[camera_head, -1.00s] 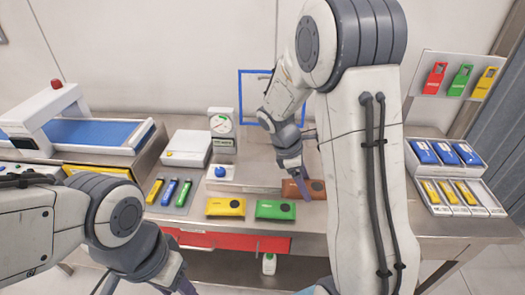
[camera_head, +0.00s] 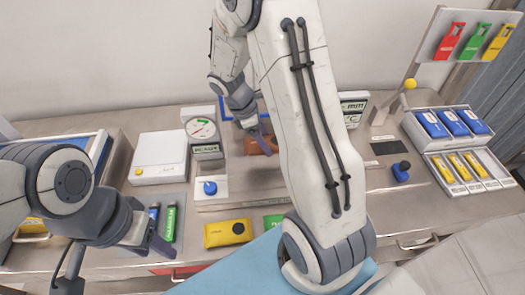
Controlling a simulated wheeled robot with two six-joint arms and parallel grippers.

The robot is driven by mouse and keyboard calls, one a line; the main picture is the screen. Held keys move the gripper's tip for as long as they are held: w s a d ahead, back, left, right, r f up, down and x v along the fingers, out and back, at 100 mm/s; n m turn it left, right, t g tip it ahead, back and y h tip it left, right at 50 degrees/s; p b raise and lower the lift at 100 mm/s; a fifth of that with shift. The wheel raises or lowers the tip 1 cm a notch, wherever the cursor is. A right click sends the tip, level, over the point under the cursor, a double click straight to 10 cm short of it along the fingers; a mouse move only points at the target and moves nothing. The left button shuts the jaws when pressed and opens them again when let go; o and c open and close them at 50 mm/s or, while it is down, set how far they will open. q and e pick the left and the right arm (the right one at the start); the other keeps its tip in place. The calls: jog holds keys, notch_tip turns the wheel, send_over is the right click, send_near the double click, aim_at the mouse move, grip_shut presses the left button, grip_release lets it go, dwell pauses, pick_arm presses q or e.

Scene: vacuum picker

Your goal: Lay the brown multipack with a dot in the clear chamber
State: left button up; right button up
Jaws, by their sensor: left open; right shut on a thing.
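The brown multipack (camera_head: 259,147) is held by my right gripper (camera_head: 263,137), shut on it, over the grey platform beside the dial gauge. A dot on it is too small to make out now. A blue-edged frame (camera_head: 225,107), perhaps part of the clear chamber, stands upright behind it, mostly hidden by my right arm. The chamber's clear walls cannot be made out. My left gripper (camera_head: 158,246) is open and empty at the front left, near a green tube.
A yellow multipack (camera_head: 228,233) with a dot and a partly hidden green one (camera_head: 274,221) lie in front. The dial gauge (camera_head: 202,130), white box (camera_head: 160,158) and blue knob (camera_head: 210,188) stand left. A lever (camera_head: 408,86) and blue-based joystick (camera_head: 401,172) stand right.

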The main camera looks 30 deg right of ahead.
notch_tip(320, 180, down, 2)
jog(key=shift+a+f, duration=0.1)
jog(key=shift+f, duration=2.05)
jog(key=shift+f, duration=0.1)
jog(key=o, duration=1.3)
jog(key=shift+o, duration=0.2)
jog(key=shift+r, duration=0.2)
jog(key=b+v, duration=0.1)
jog(key=v, duration=1.1)
jog(key=s+a+r+m+t+y, duration=0.1)
jog(key=s+a+r, duration=0.1)
jog(key=s+a, duration=0.35)
jog(key=s+a+r+m+t+y, duration=0.1)
jog(key=s+a+r, duration=0.15)
jog(key=a, duration=0.55)
jog(key=s+a+m+y, duration=0.3)
jog(key=s+a, duration=0.4)
jog(key=s, duration=0.6)
jog(key=shift+s+r, duration=0.25)
jog(key=shift+r, duration=0.2)
